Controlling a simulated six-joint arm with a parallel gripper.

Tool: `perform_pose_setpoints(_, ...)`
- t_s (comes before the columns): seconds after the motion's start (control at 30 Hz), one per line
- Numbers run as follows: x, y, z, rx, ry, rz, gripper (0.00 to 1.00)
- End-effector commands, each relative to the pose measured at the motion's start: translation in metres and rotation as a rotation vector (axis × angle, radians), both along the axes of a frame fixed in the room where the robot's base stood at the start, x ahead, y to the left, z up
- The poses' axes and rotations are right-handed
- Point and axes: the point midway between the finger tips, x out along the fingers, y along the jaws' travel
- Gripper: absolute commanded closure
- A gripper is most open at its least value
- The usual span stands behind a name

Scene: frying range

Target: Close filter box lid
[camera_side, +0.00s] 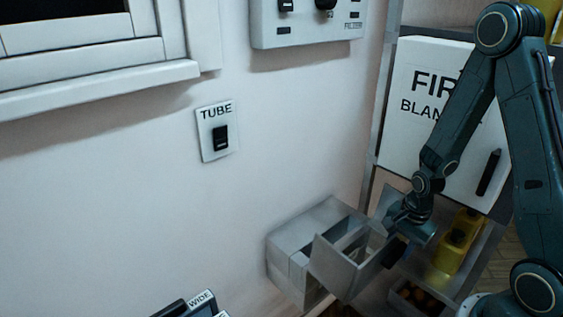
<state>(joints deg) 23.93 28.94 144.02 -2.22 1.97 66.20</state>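A grey metal box (290,248), which looks like the filter box, sits against the white wall at the lower middle. Its top is partly open and shows a hollow inside. A tilted grey panel (334,272) stands out at its front; it looks like the lid swung open, but I cannot tell for certain. My gripper (393,252) points down at the right end of the box, very close to it. I cannot tell whether it touches the box or panel. Its fingers are small and dark, and their opening is not clear.
A white fire blanket box (440,115) hangs behind my arm. Yellow bottles (458,240) stand on a shelf at the right. A TUBE switch (220,137) and a control panel (305,20) are on the wall. The wall left of the box is clear.

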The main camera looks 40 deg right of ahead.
Motion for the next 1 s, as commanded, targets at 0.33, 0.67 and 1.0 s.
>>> perform_pose_setpoints(0.33,-0.007,0.000,0.000,0.000,0.038,-0.002,1.00)
perform_pose_setpoints(0.67,-0.002,0.000,0.007,-0.001,0.128,-0.002,1.00)
perform_pose_setpoints(1.0,0.008,0.000,0.019,-0.001,0.292,-0.002,1.00)
